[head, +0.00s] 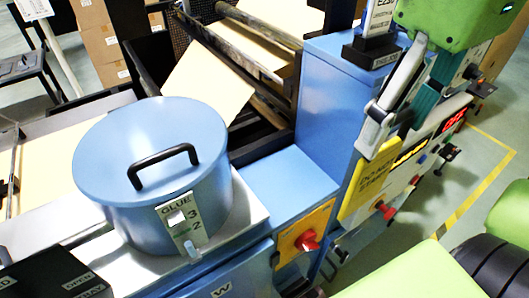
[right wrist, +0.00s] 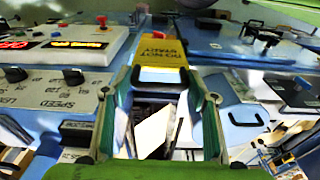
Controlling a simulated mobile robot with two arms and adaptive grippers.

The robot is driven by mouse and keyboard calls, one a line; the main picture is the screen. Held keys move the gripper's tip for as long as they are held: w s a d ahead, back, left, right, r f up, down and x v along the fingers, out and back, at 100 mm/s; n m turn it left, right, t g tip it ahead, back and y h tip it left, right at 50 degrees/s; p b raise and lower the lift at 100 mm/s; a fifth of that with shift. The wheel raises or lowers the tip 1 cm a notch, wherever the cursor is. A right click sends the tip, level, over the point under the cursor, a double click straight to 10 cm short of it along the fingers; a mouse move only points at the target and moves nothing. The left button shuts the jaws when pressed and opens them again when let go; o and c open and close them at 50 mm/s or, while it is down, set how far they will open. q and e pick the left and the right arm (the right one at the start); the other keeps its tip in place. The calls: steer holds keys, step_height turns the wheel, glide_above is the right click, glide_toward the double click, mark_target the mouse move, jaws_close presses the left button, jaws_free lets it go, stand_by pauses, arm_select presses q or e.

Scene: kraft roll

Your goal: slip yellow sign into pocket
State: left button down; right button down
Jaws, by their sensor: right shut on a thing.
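The yellow sign (head: 368,182) reads "DO NOT START" and hangs down from my right gripper (head: 385,138), beside the front of the blue machine cabinet. In the right wrist view the sign (right wrist: 160,52) lies between the two fingertips of the right gripper (right wrist: 162,68), which is shut on it. In the head view the fingers cover the sign's upper part. I cannot make out the pocket for certain in either view. My left gripper is not in view.
A red knob on a yellow plate (head: 303,238) sits left of the sign. A control panel with red digits (head: 452,122) and knobs is to its right. A blue glue pot (head: 150,180) with a black handle stands at left. Floor shows at lower right.

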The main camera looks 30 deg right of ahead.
steer(key=w+a+f+b, duration=0.2)
steer(key=w+f, duration=0.4)
steer(key=w+a+f+b, duration=0.2)
steer(key=w+a+f, duration=0.1)
steer(key=w+f, duration=0.3)
steer(key=shift+w+a+f, duration=0.3)
steer(key=shift+a+f, duration=0.05)
steer(key=shift+f, duration=0.1)
steer(key=shift+f+b, duration=0.15)
steer(key=shift+b, duration=0.25)
steer(key=c, duration=0.9)
jaws_free()
steer(key=shift+o, duration=0.2)
